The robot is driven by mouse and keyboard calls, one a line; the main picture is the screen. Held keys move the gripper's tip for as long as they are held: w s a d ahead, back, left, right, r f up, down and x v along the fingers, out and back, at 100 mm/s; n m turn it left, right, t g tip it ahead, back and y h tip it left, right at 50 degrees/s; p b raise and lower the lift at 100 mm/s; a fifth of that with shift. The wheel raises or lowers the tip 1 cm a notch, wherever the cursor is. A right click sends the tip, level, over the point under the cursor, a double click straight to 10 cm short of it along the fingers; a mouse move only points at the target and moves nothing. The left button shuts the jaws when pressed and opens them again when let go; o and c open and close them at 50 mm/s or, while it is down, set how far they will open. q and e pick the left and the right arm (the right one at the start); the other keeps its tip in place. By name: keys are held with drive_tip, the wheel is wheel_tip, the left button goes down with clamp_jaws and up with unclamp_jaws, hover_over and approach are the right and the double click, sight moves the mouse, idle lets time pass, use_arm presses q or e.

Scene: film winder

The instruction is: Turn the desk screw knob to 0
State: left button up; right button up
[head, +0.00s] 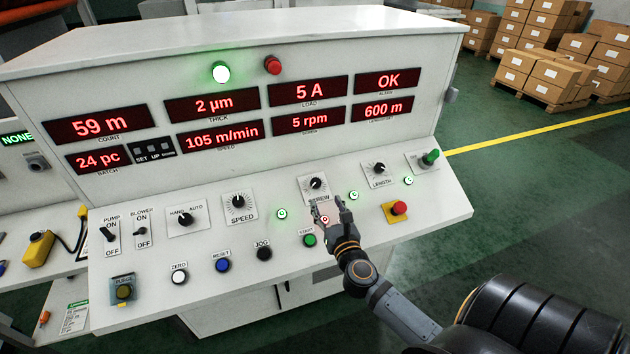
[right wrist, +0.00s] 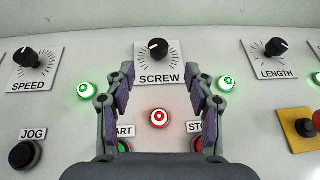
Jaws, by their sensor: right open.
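The screw knob (head: 316,183) is a black dial on a white plate on the sloped desk panel. The screw display (head: 310,119) reads 5 rpm in red. My right gripper (head: 329,200) is open just below the knob plate. In the right wrist view its fingers (right wrist: 163,85) stand apart, below and to either side of the knob, with nothing between the tips. My left gripper is not in view.
The speed knob (head: 238,201) and length knob (head: 379,168) flank the screw knob. Lit green lamps, a red-lit button (right wrist: 158,118) and the green start button (head: 309,240) lie near my fingers. A red button on yellow (head: 398,208) is to the right.

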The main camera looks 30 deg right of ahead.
sight(317, 183)
drive_tip(key=shift+w+r, duration=0.1)
drive_tip(key=shift+w, duration=0.05)
drive_tip(key=p+x, duration=0.2)
drive_tip(key=x, duration=0.8)
clamp_jaws()
drive_tip(key=n+y+b, duration=0.1)
drive_tip(key=n+y, duration=0.2)
drive_tip(key=shift+w+n+t+y, duration=0.1)
drive_tip(key=shift+n+t+y, duration=0.2)
drive_tip(key=shift+n+t, duration=0.1)
drive_tip(key=shift+n+y, duration=0.3)
